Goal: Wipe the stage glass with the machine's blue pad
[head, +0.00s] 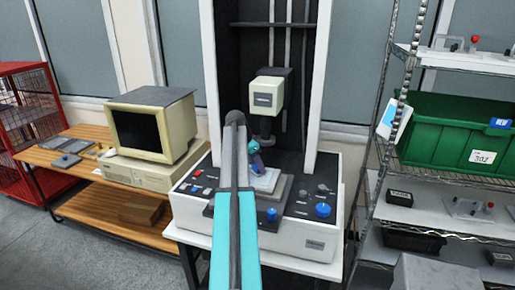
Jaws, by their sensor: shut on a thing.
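The measuring machine (310,235) stands in the middle on a white table. Its pale stage glass (268,184) lies on a grey stage in front of the column, under the measuring head (267,95). My arm reaches in from the front and covers the stage's left part. My gripper (257,166) is small in view, tilted down above the back left of the glass. It is shut on a small bluish thing, which looks like the blue pad; its outline is mostly hidden. I cannot tell whether it touches the glass.
Blue knobs (323,210) and small buttons (198,173) line the machine's front panel. The measuring head hangs close above my gripper. A wooden desk with an old computer (150,125) is at left. A wire shelf with a green bin (450,135) is at right.

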